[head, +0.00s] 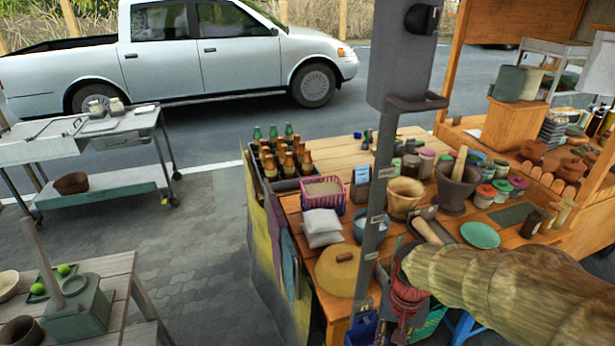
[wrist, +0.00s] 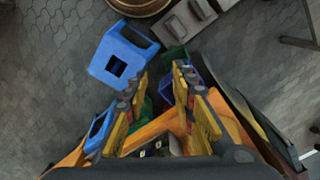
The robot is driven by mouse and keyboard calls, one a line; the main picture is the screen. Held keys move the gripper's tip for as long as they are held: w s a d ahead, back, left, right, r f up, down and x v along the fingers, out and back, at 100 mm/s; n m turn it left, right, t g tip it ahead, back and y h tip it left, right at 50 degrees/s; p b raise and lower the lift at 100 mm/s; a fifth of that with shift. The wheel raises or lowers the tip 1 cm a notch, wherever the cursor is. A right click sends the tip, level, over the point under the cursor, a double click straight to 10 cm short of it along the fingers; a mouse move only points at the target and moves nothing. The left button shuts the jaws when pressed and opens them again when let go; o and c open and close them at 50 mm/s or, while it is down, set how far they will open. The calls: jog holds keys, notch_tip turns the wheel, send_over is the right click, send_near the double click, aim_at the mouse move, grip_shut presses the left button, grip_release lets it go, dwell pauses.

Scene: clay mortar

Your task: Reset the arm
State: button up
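My gripper (wrist: 160,78) is in the wrist view. Its two yellow fingers stand apart and nothing is held between them. It points down, with a blue stool (wrist: 118,52) and paved ground beyond the fingertips. Neither mortar can be made out in the wrist view.
A large brown ridged shape (head: 510,285) fills the lower right. Paving (head: 200,240) left of the table is clear.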

jog(key=s+r+n+t, duration=0.2)
jog(key=s+r+t, duration=0.1)
jog(key=r, duration=0.5)
jog(key=s+r+n+t, duration=0.1)
jog(key=s+r+t, duration=0.1)
jog(key=s+r, duration=0.4)
notch_tip(320, 180, up, 4)
jog(key=shift+s+a+f+n+t, duration=0.15)
jog(key=shift+s+f+n+t, duration=0.05)
jog(key=shift+n+t, duration=0.2)
dwell(1.1)
